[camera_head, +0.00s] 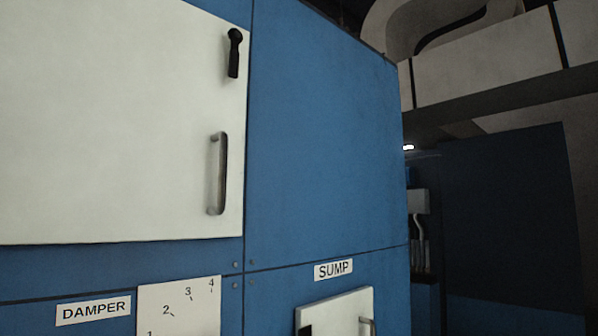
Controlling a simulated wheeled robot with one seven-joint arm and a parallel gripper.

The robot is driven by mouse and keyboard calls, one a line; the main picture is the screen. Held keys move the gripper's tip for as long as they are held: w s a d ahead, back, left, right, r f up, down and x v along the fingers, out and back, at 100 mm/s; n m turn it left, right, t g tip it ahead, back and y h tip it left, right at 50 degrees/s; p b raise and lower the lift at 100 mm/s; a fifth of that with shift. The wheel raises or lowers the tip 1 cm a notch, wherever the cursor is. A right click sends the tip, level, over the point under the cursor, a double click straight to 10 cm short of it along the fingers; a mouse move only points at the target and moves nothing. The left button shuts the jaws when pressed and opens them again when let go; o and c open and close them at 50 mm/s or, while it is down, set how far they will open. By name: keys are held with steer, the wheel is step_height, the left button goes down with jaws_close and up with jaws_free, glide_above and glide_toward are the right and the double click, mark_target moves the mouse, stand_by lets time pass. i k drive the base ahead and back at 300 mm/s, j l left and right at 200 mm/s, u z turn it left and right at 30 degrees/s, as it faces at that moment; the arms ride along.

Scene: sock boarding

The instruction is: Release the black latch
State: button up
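A black latch (234,54) is mounted near the upper right edge of a large white door (110,130) in the head view. Its rounded end is at the top and its narrower lever hangs nearly straight down. A grey vertical bar handle (220,172) is fixed on the same door, below the latch. The door looks flush with the blue cabinet (320,140). A smaller white door (340,314) is cut off at the bottom edge, with a dark piece at its left that I cannot make out. My gripper is not in view.
A SUMP label (333,270) is above the small door. A DAMPER label (93,310) and a white numbered plate (180,306) are at the lower left. A dark blue cabinet (510,220) stands at the right, beyond a recess with pipes (420,240).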

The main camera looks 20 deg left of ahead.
mark_target(234, 35)
steer(key=u, duration=1.05)
